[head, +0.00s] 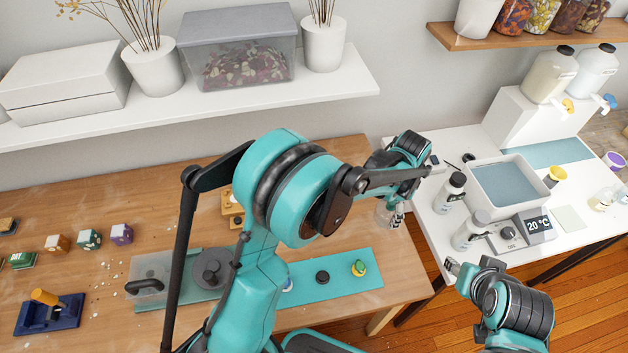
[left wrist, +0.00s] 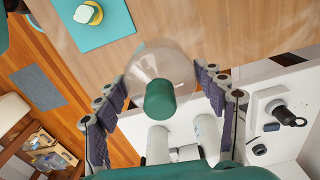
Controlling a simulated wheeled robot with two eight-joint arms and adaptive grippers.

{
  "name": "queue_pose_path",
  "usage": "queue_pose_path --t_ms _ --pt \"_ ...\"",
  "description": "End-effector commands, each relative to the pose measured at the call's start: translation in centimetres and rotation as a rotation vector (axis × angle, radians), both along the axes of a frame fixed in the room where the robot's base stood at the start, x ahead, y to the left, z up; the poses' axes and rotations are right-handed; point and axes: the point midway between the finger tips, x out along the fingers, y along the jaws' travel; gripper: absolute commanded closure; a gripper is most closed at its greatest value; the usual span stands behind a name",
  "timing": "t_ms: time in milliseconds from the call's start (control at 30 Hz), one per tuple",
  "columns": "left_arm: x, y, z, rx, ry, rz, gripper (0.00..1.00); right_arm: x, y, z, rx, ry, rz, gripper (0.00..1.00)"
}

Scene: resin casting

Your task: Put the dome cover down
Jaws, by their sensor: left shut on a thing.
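The clear dome cover (left wrist: 165,65) is between the two fingers of my left gripper (left wrist: 168,92) in the left wrist view, with a green cylindrical knob (left wrist: 160,98) towards the camera. The gripper is shut on it. In the head view my left gripper (head: 396,207) is near the wooden table's right edge, and the dome (head: 382,214) shows faintly beside the fingers, partly hidden. Whether its rim touches the table is unclear. My right gripper (head: 453,268) is at the lower right, in front of the white table; its finger gap is unclear.
A teal mat (head: 338,290) on the wooden table bears a black disc (head: 322,277) and a small yellow-and-green piece (head: 359,268). White bottles (head: 450,193) and a water basin (head: 478,190) stand on the white table. A gap separates the tables.

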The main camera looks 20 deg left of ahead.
Motion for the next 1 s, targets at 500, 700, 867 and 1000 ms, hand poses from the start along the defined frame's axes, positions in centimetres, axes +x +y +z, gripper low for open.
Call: queue_pose_path --t_ms 500,700,867,1000 --pt "1.9 9.8 -6.2 0.0 0.0 0.002 0.65 0.0 0.0 -2.6 0.0 0.0 0.0 0.6" --pt "2.2 11.4 -7.1 0.0 0.0 -0.001 0.65 0.0 0.0 -2.9 0.0 0.0 0.0 0.6" --pt "2.3 11.4 -8.8 0.0 0.0 -0.002 0.65 0.0 0.0 -3.5 0.0 0.0 0.0 0.6" --pt "2.3 11.4 -10.9 0.0 0.0 -0.002 0.65 0.0 0.0 -4.3 0.0 0.0 0.0 0.6"
